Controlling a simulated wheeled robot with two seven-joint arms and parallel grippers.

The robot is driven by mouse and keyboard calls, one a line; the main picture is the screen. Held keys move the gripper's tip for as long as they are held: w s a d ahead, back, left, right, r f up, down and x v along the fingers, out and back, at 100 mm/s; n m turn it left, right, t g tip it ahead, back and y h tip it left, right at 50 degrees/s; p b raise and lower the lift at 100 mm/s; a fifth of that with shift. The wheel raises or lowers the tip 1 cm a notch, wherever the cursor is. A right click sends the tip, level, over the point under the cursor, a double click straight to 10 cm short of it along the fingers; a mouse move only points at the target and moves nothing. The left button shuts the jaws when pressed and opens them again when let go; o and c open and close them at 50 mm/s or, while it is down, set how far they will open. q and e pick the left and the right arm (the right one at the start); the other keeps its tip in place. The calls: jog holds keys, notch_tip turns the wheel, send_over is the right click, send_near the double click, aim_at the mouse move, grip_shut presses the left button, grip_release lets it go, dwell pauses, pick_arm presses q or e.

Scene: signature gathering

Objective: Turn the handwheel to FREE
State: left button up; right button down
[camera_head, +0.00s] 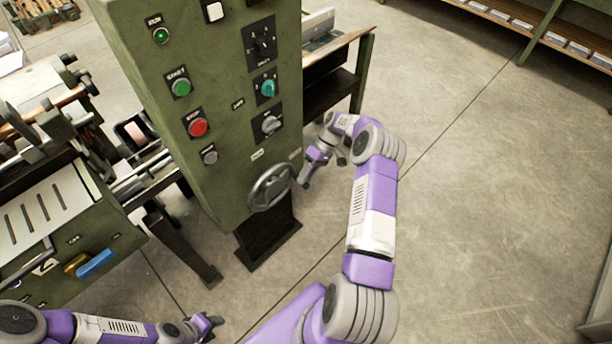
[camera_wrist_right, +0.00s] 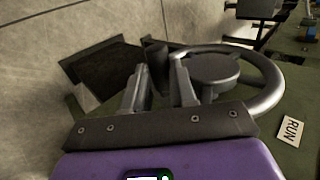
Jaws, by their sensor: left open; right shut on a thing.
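The grey metal handwheel (camera_head: 271,187) sits low on the front of the green control cabinet. In the right wrist view its rim (camera_wrist_right: 273,92) and round hub plate fill the upper right. My right gripper (camera_head: 304,181) is at the wheel's right side. In the wrist view its fingers stand on either side of a dark upright handle (camera_wrist_right: 157,66) at the wheel's rim, shut on it. A white label reading RUN (camera_wrist_right: 291,130) is on the panel beside the wheel; I read no FREE label. My left gripper (camera_head: 211,325) is open and empty, low over the floor.
The green cabinet (camera_head: 222,55) carries a green button (camera_head: 181,87), a red button (camera_head: 198,127) and several rotary knobs above the wheel. Machinery with rollers stands at left. A dark foot (camera_head: 267,240) lies below the wheel. Floor to the right is clear.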

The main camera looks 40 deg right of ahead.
jog(key=shift+s+d+f, duration=0.1)
jog(key=shift+d+f, duration=0.05)
jog(key=shift+d, duration=0.25)
jog(key=c, duration=0.9)
grip_release()
jog(key=shift+a, duration=0.1)
jog(key=shift+p+v, duration=0.65)
jog(key=shift+v, duration=3.2)
